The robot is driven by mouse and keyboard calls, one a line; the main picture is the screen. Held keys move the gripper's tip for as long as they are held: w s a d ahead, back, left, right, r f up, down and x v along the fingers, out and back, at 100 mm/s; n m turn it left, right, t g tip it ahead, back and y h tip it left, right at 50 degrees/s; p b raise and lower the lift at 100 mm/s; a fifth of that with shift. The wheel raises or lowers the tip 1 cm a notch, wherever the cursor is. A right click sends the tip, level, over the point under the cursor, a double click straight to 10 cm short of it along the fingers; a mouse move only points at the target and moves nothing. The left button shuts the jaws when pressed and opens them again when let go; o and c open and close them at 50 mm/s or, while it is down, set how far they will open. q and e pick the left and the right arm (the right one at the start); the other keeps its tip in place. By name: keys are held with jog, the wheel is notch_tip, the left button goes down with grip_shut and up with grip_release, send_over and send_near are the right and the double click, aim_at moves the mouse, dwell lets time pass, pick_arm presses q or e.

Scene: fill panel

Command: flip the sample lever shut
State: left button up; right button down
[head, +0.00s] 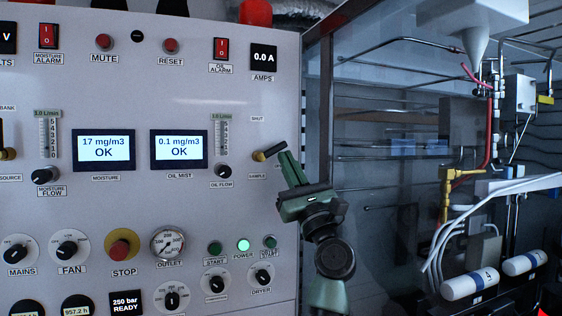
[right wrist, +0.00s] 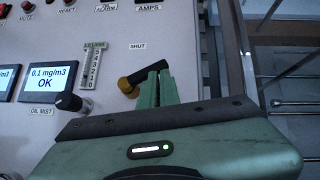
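The sample lever (head: 268,153) is on the right side of the grey panel, between the SHUT label above and the SAMPLE label below. It has a yellow hub and a black handle that slants up to the right. It also shows in the right wrist view (right wrist: 128,84). My right gripper (head: 286,156) is at the handle's outer end, its green fingers close together with no clear gap. In the right wrist view the fingertips (right wrist: 158,72) overlap the handle's end; whether they touch it I cannot tell. The OPEN label is partly hidden behind the fingers. My left gripper is not in view.
The oil flow knob (head: 223,171) and flow gauge (head: 220,138) are just left of the lever. Start buttons (head: 270,241) and the dryer knob (head: 262,276) are below. Right of the panel's edge are a frame post (head: 327,90), pipes and white cylinders (head: 470,284).

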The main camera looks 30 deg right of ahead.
jog(key=shift+d+r, duration=0.15)
jog(key=shift+r, duration=0.1)
dwell(0.3)
notch_tip(320, 180, up, 20)
jog(key=shift+s+r+b, duration=0.1)
jog(key=shift+b, duration=1.15)
